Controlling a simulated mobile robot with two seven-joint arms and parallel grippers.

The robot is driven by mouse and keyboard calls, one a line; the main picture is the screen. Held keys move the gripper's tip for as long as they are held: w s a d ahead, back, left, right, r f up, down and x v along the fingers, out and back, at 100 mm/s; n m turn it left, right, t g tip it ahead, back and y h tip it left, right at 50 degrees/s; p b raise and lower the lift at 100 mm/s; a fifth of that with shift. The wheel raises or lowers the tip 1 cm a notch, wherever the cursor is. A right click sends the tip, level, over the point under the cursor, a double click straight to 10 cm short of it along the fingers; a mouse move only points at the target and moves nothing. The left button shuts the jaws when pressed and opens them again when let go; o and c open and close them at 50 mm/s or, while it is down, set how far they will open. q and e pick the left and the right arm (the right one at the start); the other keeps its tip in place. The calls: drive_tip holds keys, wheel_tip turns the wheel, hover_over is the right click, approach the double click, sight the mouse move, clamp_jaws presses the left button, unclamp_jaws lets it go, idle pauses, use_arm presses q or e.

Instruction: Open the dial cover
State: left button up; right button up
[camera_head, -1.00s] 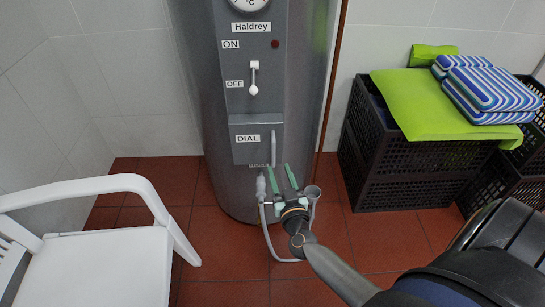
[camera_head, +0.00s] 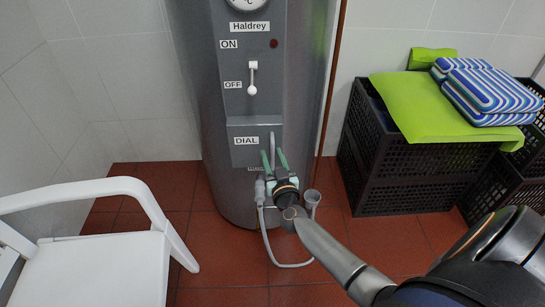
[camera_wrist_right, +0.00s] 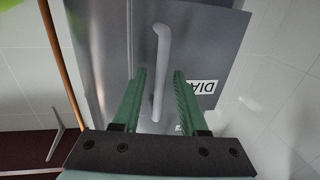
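The dial cover (camera_head: 243,156) is a grey panel labelled DIAL low on the front of the grey cylindrical heater. It looks shut. Its pale vertical bar handle (camera_head: 272,142) is on the cover's right side. My right gripper (camera_head: 274,155), with green fingers, is open at the lower part of this handle. In the right wrist view, the cover (camera_wrist_right: 205,45) and the handle (camera_wrist_right: 161,65) show ahead. The handle's end lies between the two open fingers (camera_wrist_right: 159,78), with a gap on each side. My left gripper is not in view.
A lever switch (camera_head: 252,88) is above the cover. A hose (camera_head: 268,240) and pipe fittings (camera_head: 312,198) are below, close to my right gripper. A white chair (camera_head: 100,260) stands at left. Black crates (camera_head: 400,165) with a green cloth stand at right.

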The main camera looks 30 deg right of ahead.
clamp_jaws()
idle(1.2)
